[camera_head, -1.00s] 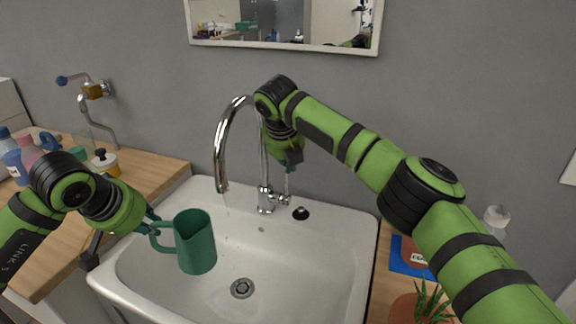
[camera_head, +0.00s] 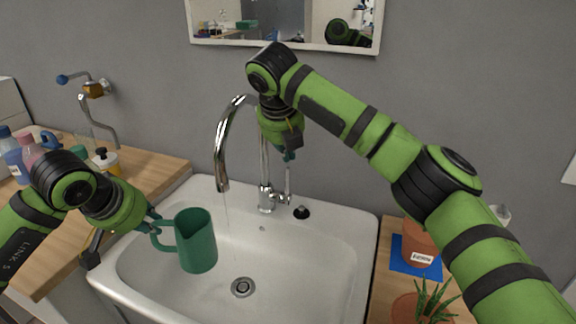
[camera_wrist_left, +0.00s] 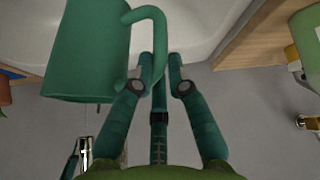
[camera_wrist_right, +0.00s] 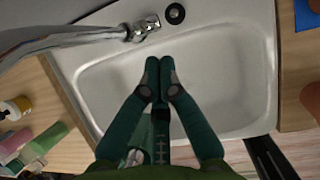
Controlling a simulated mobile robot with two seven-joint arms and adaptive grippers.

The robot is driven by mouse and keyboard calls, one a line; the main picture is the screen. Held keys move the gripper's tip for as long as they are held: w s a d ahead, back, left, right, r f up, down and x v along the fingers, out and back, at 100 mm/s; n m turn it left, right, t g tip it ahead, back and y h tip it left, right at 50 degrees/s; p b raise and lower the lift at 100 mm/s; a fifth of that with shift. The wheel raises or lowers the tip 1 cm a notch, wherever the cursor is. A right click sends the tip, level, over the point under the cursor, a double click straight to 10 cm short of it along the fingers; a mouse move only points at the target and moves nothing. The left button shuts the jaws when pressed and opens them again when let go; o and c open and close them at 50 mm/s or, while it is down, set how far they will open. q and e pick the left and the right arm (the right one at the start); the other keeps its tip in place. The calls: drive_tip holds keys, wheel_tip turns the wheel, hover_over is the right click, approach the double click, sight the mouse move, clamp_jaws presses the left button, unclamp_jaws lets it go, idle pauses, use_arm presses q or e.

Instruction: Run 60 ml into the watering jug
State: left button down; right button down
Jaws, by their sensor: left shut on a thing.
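The green watering jug (camera_head: 196,242) is upright over the left part of the basin. My left gripper (camera_head: 155,224) is shut on its handle; the grip also shows in the left wrist view (camera_wrist_left: 160,70). The chrome tap (camera_head: 222,150) has a thin, faint stream of water below its spout. The stream shows to the right of the jug; where it lands is unclear. The tap's upright lever (camera_head: 288,182) stands right of its column. My right gripper (camera_head: 288,156) is just above the lever, its fingertips together with nothing visible between them in the right wrist view (camera_wrist_right: 159,64).
The white sink (camera_head: 300,262) has a drain (camera_head: 242,287) and a black plug (camera_head: 301,212) on its back ledge. Bottles (camera_head: 105,160) stand on the left counter. A labelled terracotta pot (camera_head: 421,246) on a blue mat and a spiky plant (camera_head: 431,300) are at the right.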

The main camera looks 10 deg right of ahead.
drive_tip(key=r, duration=0.4)
drive_tip(key=shift+s+a, duration=0.1)
drive_tip(key=shift+s, duration=0.15)
drive_tip(key=c, duration=1.3)
unclamp_jaws()
drive_tip(key=shift+r, duration=0.15)
drive_tip(key=shift+c, duration=0.2)
drive_tip(key=shift+o, duration=0.9)
drive_tip(key=shift+w+d, duration=0.25)
drive_tip(key=shift+w, duration=0.05)
drive_tip(key=w+d+r+m+t, duration=0.1)
drive_tip(key=w+d+m+t, duration=0.15)
drive_tip(key=d+t, duration=0.35)
drive_tip(key=w+d+r+m+t, duration=0.1)
drive_tip(key=w+d+t, duration=0.3)
drive_tip(key=d+t, duration=0.1)
drive_tip(key=n+t+y, duration=0.1)
drive_tip(key=n+y, duration=0.8)
drive_tip(key=n, duration=0.4)
approach(287, 173)
drive_tip(key=x, duration=1)
drive_tip(key=shift+w, duration=0.2)
